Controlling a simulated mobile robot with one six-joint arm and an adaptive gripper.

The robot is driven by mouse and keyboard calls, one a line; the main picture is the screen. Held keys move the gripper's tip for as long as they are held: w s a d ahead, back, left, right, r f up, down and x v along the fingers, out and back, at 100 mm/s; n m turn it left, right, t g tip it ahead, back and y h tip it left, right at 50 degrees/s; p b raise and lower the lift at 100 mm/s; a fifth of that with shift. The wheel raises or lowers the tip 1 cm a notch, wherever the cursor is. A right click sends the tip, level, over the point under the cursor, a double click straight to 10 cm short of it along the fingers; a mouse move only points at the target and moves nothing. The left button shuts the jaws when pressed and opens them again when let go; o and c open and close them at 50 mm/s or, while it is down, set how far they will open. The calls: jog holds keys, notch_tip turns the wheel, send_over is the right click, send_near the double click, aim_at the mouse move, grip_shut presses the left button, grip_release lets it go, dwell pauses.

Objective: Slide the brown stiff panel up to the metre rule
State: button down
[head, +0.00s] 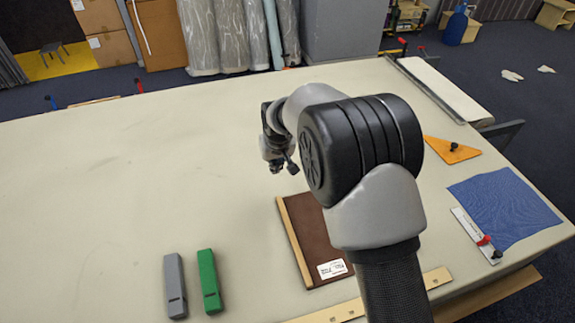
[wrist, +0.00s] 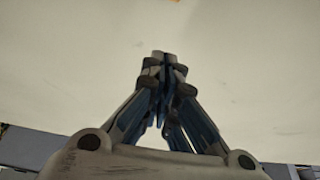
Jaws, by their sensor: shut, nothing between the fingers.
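The brown stiff panel (head: 322,235) lies flat on the cloth table, with a pale wooden strip along its left edge and a white label at its near corner. My arm hides part of its right side. The pale yellow strip with dark marks near the table's front edge looks like the metre rule (head: 335,314); my arm crosses in front of it. A band of bare cloth separates panel and rule. My gripper (head: 278,168) is beyond the panel's far left corner, apparently above the table. In the wrist view my gripper (wrist: 164,60) is shut and empty over bare cloth.
A grey block (head: 174,285) and a green block (head: 209,280) lie left of the panel. An orange triangle (head: 450,149), a blue cloth (head: 505,205) and a white strip with a red knob (head: 472,236) lie right.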

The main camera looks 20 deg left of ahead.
jog(key=b+x, duration=0.1)
jog(key=x, duration=0.3)
jog(key=b+x, duration=0.1)
jog(key=x, duration=0.4)
jog(key=shift+s+f, duration=0.15)
jog(key=shift+f, duration=0.25)
jog(key=shift+s+d+r+b, duration=0.1)
jog(key=shift+s+d+b, duration=0.1)
jog(key=shift+s+d, duration=0.45)
jog(key=shift+s+d+r+b, duration=0.15)
jog(key=shift+s+d, duration=0.35)
jog(key=shift+s, duration=0.35)
jog(key=shift+f, duration=0.1)
